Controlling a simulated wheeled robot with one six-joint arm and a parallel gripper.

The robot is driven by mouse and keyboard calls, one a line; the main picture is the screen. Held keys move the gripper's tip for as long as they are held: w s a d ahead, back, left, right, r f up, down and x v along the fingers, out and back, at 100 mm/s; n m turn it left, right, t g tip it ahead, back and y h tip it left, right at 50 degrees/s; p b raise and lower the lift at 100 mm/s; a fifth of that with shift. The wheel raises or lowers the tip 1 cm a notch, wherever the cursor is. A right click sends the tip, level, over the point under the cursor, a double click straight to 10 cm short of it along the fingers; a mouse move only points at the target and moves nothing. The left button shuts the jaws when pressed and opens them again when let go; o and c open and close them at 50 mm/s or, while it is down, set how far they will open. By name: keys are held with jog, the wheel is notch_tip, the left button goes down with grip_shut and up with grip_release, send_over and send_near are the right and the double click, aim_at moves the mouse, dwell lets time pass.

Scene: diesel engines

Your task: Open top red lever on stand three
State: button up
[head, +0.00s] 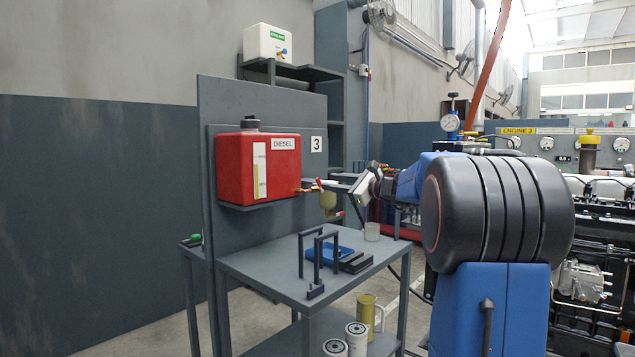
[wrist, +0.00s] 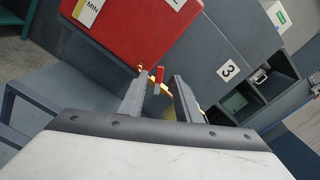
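The red diesel tank (head: 258,168) sits on a shelf on the stand's panel, beside a label "3" (head: 316,144). At its lower right is a brass valve (head: 308,189) with the top red lever (head: 319,184). A yellowish filter bowl (head: 327,201) hangs below, with another red lever (head: 338,214) under it. In the wrist view the red lever (wrist: 159,74) stands on the brass fitting (wrist: 156,88), between the two fingers. My gripper (wrist: 161,84) is open, with gaps on both sides of the lever. In the head view my gripper (head: 334,182) is right of the valve; exact contact is unclear.
The stand's table (head: 250,268) holds a dark frame, a blue tray (head: 335,254) and a clear cup (head: 372,231). Filters and a yellow jug (head: 365,312) stand on the lower shelf. An engine (head: 600,240) is at right.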

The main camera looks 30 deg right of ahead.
aim_at(318, 180)
jog(key=x, duration=0.7)
jog(key=shift+w, duration=0.1)
jog(key=shift+a, duration=0.1)
grip_shut()
